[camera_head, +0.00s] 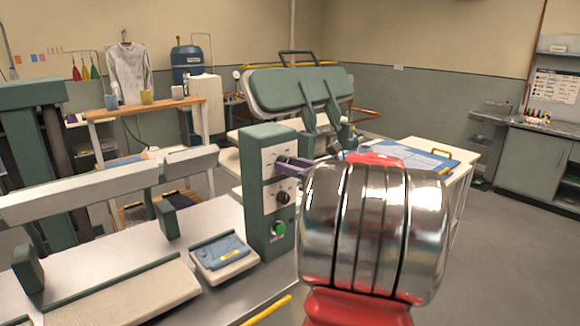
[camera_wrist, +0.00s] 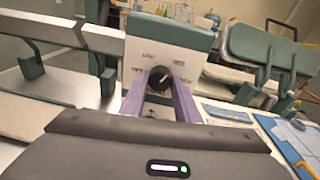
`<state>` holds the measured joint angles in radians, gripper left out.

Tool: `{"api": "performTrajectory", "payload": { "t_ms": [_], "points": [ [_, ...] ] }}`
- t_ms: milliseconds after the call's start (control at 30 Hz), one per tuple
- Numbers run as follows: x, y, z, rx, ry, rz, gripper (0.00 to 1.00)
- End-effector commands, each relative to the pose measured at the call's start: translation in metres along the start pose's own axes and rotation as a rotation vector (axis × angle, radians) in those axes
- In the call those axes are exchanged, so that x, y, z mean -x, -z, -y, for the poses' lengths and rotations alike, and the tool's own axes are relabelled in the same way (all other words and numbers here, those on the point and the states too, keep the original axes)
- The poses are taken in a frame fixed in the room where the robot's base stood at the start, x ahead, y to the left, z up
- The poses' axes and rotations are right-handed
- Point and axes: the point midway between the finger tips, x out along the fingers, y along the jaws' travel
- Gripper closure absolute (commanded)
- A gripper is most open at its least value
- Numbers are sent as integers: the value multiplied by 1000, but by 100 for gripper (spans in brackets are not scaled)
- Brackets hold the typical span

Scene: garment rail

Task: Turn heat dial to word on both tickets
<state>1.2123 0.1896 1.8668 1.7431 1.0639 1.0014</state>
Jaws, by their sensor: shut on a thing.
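A green control box with a pale front panel (camera_head: 265,150) stands beside the press. My gripper (camera_head: 283,163), with purple fingers, reaches its upper dial, which the fingers hide in the head view. In the wrist view my gripper (camera_wrist: 161,82) is shut on a black dial (camera_wrist: 161,77), one finger on each side. A folded blue garment (camera_head: 222,247) with a yellow tag (camera_head: 232,254) lies on a pad left of the box. I cannot read the tag.
Below the held dial are another black dial (camera_head: 284,197) and a green button (camera_head: 278,229). A green-padded press (camera_head: 290,88) stands behind. Blue cloth (camera_head: 395,155) lies on the white table at right. A white press arm (camera_head: 80,188) extends at left.

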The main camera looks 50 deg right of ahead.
Motion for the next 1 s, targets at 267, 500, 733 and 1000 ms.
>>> {"api": "performTrajectory", "payload": {
  "t_ms": [267,500,733,1000],
  "points": [
    [0,5,0,-3,-1,-8,62],
    [0,2,0,0,-1,-4,53],
    [3,1,0,1,0,-2,53],
    [32,1,1,0,3,-1,53]
  ]
}}
